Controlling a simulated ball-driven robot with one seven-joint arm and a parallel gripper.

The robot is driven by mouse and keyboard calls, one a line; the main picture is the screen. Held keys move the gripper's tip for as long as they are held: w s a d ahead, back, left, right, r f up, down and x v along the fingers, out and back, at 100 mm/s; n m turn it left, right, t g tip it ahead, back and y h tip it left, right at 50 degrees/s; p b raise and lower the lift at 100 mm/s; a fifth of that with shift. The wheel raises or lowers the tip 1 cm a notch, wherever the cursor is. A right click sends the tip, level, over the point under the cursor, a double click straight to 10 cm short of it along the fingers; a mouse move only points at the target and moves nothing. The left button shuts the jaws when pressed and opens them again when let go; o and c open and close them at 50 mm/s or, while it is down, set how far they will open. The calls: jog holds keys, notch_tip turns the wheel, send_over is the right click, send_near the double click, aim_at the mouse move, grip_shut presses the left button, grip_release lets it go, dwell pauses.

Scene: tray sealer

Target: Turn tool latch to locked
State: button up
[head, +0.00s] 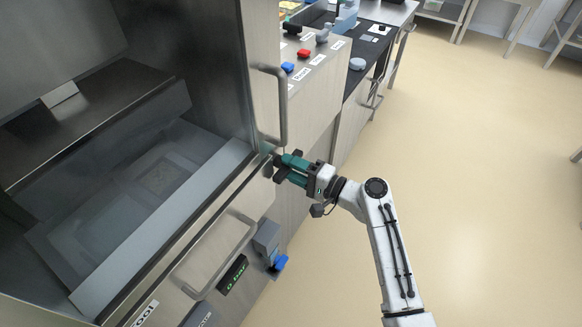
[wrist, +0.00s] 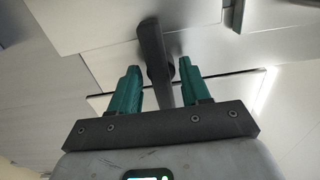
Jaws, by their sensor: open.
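The tool latch shows in the wrist view as a dark grey lever (wrist: 155,58) on a metal front. It lies between the two teal fingers of my gripper (wrist: 159,68), long way up and down and slightly tilted. A gap shows on the left side of it; the right finger is closer, and I cannot tell whether it touches. In the head view my gripper (head: 279,168) is open at the right front corner of the steel machine. There the fingers largely hide the latch.
A vertical bar handle (head: 282,105) stands just above my gripper. Below are a wide drawer handle (head: 214,257), a lit pressure display (head: 233,274) and a blue valve lever (head: 280,263). A counter with red (head: 304,53) and blue (head: 288,67) knobs adjoins. The floor at right is clear.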

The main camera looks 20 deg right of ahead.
jog(key=v, duration=1)
jog(key=shift+s+d+b, duration=0.15)
jog(key=shift+s+b, duration=0.05)
jog(key=shift+b, duration=0.1)
